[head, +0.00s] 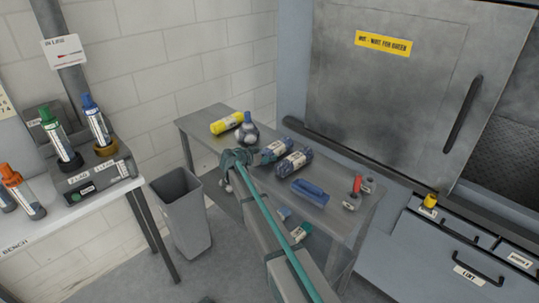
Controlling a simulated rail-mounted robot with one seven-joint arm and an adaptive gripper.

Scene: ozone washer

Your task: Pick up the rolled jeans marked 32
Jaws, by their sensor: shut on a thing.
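Two dark blue rolled jeans with pale labels lie side by side on the grey metal table (224,118). One is the left roll (275,150), the other the right roll (295,163). The marks on the labels are too small to read, so I cannot tell which is 32. My gripper (243,157), teal, is at the left end of the left roll and is shut on it. My arm and the gripper body hide the fingertips and that end of the roll. The roll looks at or just above table height.
Behind the gripper are a yellow roll (227,123) and a dark bottle-like item (247,133). A blue tray (310,192) and small jars with a red item (357,184) sit to the right. A grey bin (182,215) stands left; a large steel door (410,90) stands behind.

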